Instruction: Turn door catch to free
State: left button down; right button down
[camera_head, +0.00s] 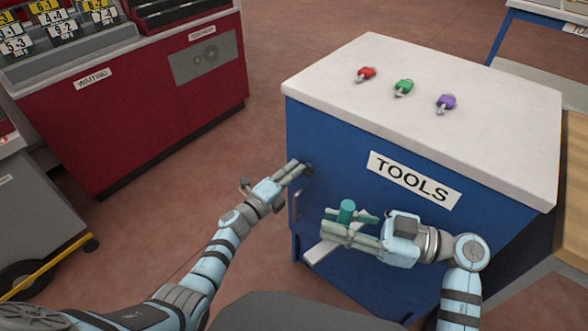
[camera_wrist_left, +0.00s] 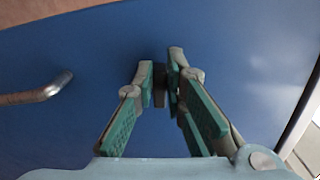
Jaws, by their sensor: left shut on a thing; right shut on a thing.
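The blue tool cabinet (camera_head: 340,175) has a small dark door catch (camera_head: 309,169) near the upper left of its front. My left gripper (camera_head: 301,168) is shut on this catch. In the left wrist view the dark catch (camera_wrist_left: 159,88) shows between the fingertips, and they hide part of it. I cannot tell which way the catch is turned. The door looks shut. My right gripper (camera_head: 335,224) is shut on a tool with a green round handle (camera_head: 347,211), in front of the cabinet. A pale flat piece (camera_head: 322,252) shows below the fingers, possibly part of this tool.
A metal door handle (camera_head: 297,205) is just below the catch. Red, green and purple padlocks (camera_head: 367,74) lie on the white cabinet top (camera_head: 480,150). A red cabinet (camera_head: 150,110) stands at left. Open floor (camera_head: 240,135) lies between the two cabinets.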

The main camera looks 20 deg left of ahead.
pick_arm(q)
jog(key=shift+f+n, duration=0.15)
jog(key=shift+n, duration=0.65)
pick_arm(e)
jog(key=shift+r, duration=0.2)
pick_arm(q)
jog(key=c, duration=1.6)
grip_release()
jog(key=shift+c, duration=0.2)
jog(key=v, duration=1.2)
jog(key=shift+f, duration=0.1)
